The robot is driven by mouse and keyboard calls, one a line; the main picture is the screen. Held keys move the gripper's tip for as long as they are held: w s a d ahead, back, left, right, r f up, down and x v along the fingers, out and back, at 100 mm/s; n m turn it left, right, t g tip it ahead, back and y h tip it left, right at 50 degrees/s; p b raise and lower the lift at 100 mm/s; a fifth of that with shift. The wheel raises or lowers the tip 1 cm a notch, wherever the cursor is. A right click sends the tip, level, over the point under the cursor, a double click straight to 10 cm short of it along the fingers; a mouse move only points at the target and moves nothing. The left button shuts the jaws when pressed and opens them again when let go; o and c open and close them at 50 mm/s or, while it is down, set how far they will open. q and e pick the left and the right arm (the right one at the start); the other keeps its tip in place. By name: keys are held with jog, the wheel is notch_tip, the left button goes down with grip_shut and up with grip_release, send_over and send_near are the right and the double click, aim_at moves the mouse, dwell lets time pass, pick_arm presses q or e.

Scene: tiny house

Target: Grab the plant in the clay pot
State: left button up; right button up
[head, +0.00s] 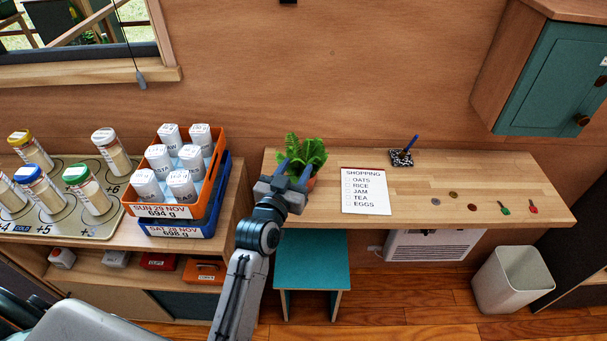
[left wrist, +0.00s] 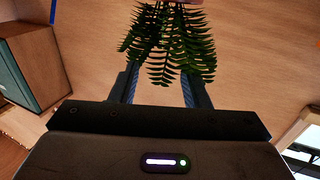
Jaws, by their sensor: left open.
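The plant (head: 309,151) has green fern-like leaves and stands in a clay pot (head: 311,182) at the left end of the wooden desk. Most of the pot is hidden behind my left gripper (head: 293,171). The gripper is open, with its blue-lined fingers at the plant in the head view. In the left wrist view, the leaves (left wrist: 170,50) hang between and beyond the two fingers (left wrist: 160,85), and a bit of the pot (left wrist: 186,2) shows at the top edge. I cannot tell whether the fingers touch the plant. My right gripper is not in view.
A shopping list (head: 365,191) lies right of the plant on the desk (head: 420,175), with a pen in a holder (head: 402,157), coins and keys farther right. Stacked orange (head: 213,190) and blue crates of white bottles stand left. A teal stool (head: 312,262) is below.

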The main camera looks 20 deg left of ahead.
aim_at(302, 156)
pick_arm(q)
jog(key=shift+w+f, duration=0.1)
jog(key=shift+w, duration=0.85)
jog(key=w+p, duration=0.2)
jog(key=w, duration=0.2)
jog(key=shift+w+f+p, duration=0.15)
jog(key=shift+w+p, duration=0.15)
jog(key=shift+w, duration=0.05)
jog(key=shift+w+f, duration=0.15)
jog(key=shift+w, duration=0.1)
jog(key=shift+s, duration=0.1)
jog(key=shift+c, duration=0.4)
grip_shut()
